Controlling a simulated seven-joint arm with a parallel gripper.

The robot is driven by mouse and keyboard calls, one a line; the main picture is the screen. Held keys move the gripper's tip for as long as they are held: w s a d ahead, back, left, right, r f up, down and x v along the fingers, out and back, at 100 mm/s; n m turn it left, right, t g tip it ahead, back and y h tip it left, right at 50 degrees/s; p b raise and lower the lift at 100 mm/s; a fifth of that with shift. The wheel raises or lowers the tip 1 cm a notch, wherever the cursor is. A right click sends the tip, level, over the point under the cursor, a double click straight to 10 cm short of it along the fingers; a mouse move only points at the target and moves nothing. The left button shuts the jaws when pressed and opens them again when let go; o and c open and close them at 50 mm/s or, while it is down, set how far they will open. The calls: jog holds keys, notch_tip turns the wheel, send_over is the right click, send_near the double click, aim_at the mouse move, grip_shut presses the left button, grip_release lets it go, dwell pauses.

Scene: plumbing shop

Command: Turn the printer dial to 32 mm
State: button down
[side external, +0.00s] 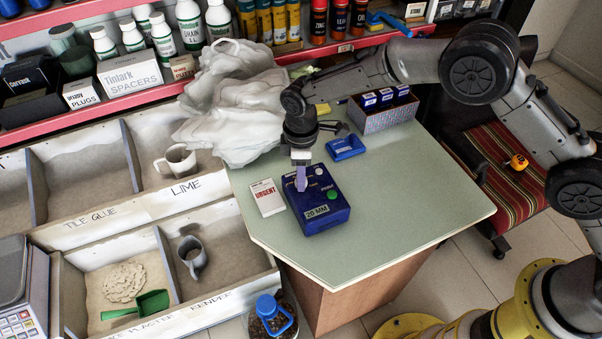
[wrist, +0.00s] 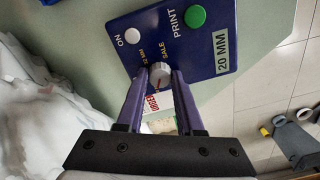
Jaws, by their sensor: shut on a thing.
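The blue printer (side external: 337,212) sits on the green tabletop. It carries a green PRINT button (wrist: 196,16), a white ON button (wrist: 132,36) and a label reading 20 MM (wrist: 221,51). The pale dial (wrist: 160,71) is on its top face, with "32 MM" and "SALE" printed beside it. A red mark shows on the dial, but I cannot tell clearly which setting it points to. My gripper (wrist: 160,79) is shut on the dial, one purple finger on each side. In the side external view my gripper (side external: 301,182) comes down from above and its fingers hide the dial.
A white URGENT card (side external: 266,197) lies left of the printer. A blue tray (side external: 345,148) and a box of blue packs (side external: 384,112) stand behind. A crumpled plastic bag (side external: 235,100) is at the back left. The table's front right is clear.

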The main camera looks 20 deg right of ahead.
jog(key=shift+m, duration=0.3)
jog(key=m, duration=0.5)
jog(key=shift+m, duration=0.3)
jog(key=m, duration=1.2)
jog(key=shift+m, duration=0.3)
jog(key=m, duration=0.5)
jog(key=shift+m, duration=0.4)
jog(key=c, duration=0.5)
grip_release()
jog(key=shift+c, duration=0.2)
